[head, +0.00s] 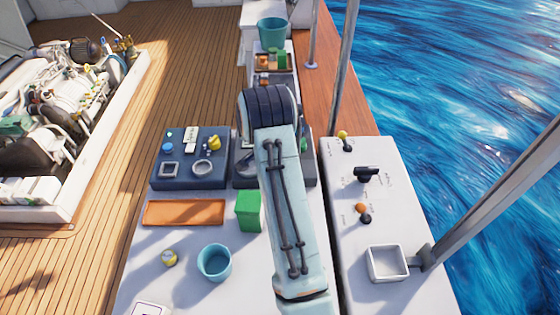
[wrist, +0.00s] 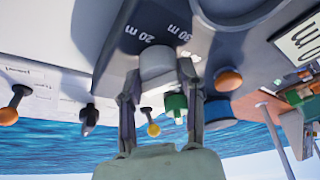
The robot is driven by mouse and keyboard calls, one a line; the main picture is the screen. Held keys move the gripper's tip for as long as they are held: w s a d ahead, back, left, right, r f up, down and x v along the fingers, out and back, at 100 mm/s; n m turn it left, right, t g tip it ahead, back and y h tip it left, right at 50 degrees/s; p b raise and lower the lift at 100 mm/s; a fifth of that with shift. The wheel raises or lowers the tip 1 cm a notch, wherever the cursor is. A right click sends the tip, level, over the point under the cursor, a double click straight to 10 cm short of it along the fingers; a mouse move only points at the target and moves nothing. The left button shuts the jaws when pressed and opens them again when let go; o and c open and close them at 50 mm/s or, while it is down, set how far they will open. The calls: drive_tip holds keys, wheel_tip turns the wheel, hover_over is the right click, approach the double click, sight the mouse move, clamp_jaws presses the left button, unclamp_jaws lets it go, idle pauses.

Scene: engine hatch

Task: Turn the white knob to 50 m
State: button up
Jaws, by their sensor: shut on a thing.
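The white knob (wrist: 157,62) shows in the wrist view as a pale round cap on a grey panel (wrist: 120,48). Labels "20 m" and "30 m" are printed on the panel beside it. My gripper (wrist: 158,72) has one finger on each side of the knob and is shut on it. The "50 m" mark and the knob's pointer cannot be made out. In the head view my arm hides the knob and my gripper; only edges of a dark panel (head: 243,177) show beside the arm.
Left of my arm are a blue panel (head: 185,183), an orange mat (head: 184,213), a green block (head: 248,211) and a teal cup (head: 214,262). On the right, a white console (head: 405,215) carries several levers and a square frame (head: 387,263). A metal post (head: 490,195) rises there.

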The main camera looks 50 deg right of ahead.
drive_tip(key=m+g, duration=0.1)
drive_tip(key=m, duration=0.2)
drive_tip(key=m+g, duration=0.1)
drive_tip(key=m, duration=0.1)
drive_tip(key=shift+m+y, duration=0.3)
drive_tip(key=shift+m, duration=0.1)
idle(0.4)
drive_tip(key=o, duration=1.1)
drive_tip(key=shift+w, duration=0.1)
drive_tip(key=v, duration=1.2)
drive_tip(key=shift+w, duration=0.15)
